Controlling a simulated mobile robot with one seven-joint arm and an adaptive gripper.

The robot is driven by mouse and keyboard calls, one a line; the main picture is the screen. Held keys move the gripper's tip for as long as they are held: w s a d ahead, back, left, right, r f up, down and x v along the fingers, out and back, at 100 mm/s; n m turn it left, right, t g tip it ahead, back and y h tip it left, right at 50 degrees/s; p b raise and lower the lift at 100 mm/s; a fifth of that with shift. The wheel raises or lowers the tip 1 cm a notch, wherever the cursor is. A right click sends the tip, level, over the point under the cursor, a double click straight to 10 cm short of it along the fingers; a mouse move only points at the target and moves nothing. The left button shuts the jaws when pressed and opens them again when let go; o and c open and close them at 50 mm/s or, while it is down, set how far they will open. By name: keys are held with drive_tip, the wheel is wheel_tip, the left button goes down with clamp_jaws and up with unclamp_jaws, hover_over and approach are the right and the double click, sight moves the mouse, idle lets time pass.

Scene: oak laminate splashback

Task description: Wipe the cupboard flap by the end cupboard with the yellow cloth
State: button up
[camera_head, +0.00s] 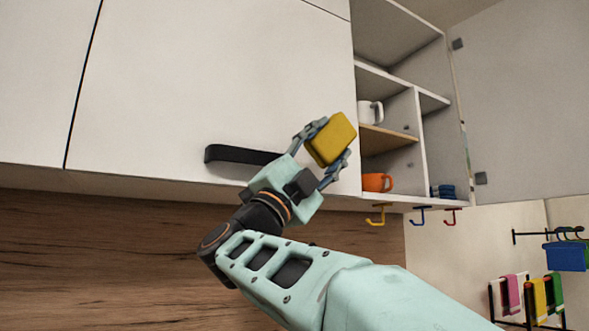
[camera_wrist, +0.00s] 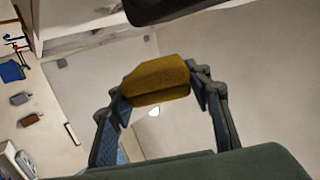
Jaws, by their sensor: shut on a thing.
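The yellow cloth (camera_head: 333,139) is a thick, folded pad. My gripper (camera_head: 330,150) is shut on it, with a finger on either side; the wrist view also shows the cloth (camera_wrist: 158,82) between the fingertips. The white cupboard flap (camera_head: 200,90) has a black bar handle (camera_head: 238,155) near its lower edge. My gripper and the cloth are in front of the flap's lower right part, to the right of the handle. I cannot tell whether the cloth touches the flap. The open end cupboard (camera_head: 405,110) is just right of the flap.
The end cupboard's door (camera_head: 530,100) stands open to the right. A white mug (camera_head: 370,112) and an orange mug (camera_head: 377,182) are on its shelves. Coloured hooks (camera_head: 420,215) hang below it.

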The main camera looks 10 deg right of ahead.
drive_tip(key=shift+w+a+p, duration=0.35)
drive_tip(key=shift+w+p, duration=0.35)
drive_tip(key=shift+w, duration=0.15)
drive_tip(key=shift+w+a+p, duration=0.4)
drive_tip(key=shift+w+p, duration=0.35)
drive_tip(key=shift+w, duration=0.1)
drive_tip(key=shift+w+a+p, duration=0.35)
drive_tip(key=shift+w+p, duration=0.35)
drive_tip(key=shift+w, duration=0.15)
drive_tip(key=shift+d, duration=0.1)
drive_tip(key=w+d+b, duration=0.2)
drive_tip(key=d, duration=0.4)
drive_tip(key=shift+w+d+b, duration=0.35)
drive_tip(key=shift+d, duration=0.05)
